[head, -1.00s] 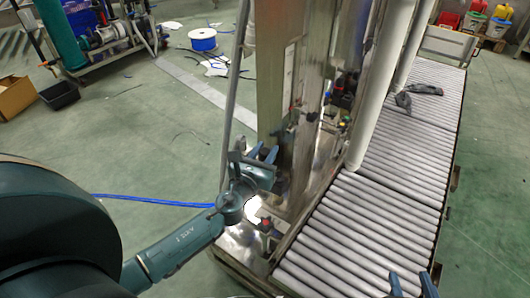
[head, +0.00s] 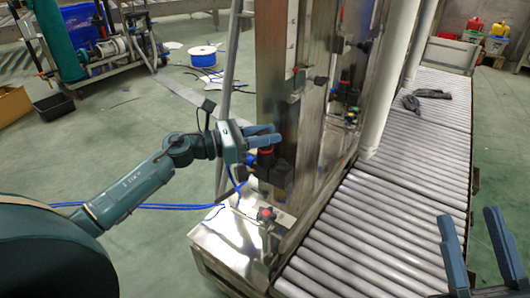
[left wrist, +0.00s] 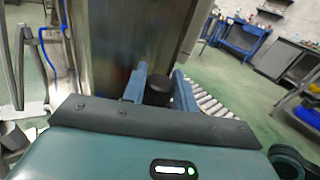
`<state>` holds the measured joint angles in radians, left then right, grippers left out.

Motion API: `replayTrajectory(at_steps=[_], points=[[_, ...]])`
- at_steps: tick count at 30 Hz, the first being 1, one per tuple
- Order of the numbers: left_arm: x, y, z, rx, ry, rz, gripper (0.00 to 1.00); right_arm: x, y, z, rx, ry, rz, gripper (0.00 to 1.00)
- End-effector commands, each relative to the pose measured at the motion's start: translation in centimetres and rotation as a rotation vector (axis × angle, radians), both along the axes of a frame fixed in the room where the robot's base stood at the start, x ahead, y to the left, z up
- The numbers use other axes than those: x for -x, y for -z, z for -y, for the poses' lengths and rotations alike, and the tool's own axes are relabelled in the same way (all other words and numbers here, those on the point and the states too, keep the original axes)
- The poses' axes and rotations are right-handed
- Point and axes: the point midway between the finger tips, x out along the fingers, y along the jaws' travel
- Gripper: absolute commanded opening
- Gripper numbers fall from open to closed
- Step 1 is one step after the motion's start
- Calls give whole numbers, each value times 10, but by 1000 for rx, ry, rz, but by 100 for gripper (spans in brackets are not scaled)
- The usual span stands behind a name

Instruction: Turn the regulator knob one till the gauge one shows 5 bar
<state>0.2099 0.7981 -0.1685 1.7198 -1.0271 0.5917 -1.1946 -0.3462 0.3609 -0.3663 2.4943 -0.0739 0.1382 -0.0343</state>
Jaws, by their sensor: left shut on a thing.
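A black regulator knob with a red band below it (head: 265,157) sits on the front of the steel column, partly covered by my left gripper. My left gripper (head: 263,137) is shut on this knob. In the left wrist view the black knob (left wrist: 158,87) shows between the two blue fingers. I cannot make out a readable gauge face, so the pressure shown cannot be told. My right gripper (head: 480,248) is open and empty at the lower right, over the edge of the roller conveyor.
The steel column (head: 272,70) rises behind the knob. A red-topped button (head: 266,214) stands on the steel base plate below. The roller conveyor (head: 360,235) runs along the right with a dark item (head: 425,94) on it. A blue hose (head: 160,206) crosses the floor.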

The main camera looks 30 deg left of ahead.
Motion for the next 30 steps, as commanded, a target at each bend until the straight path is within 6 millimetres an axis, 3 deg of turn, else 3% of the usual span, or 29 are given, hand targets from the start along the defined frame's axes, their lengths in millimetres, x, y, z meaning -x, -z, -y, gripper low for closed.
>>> replayTrajectory(at_steps=[6, 15, 30], points=[[-2, 0, -1, 2, 191, 1, 6, 5, -18, 2, 18, -1, 165, 36], [-2, -2, -1, 1, 394, 0, 6, 7, -23, 2, 20, -1, 198, 36], [-1, -1, 0, 0, 506, 0, 6, 7, -23, 2, 20, 0, 199, 36]])
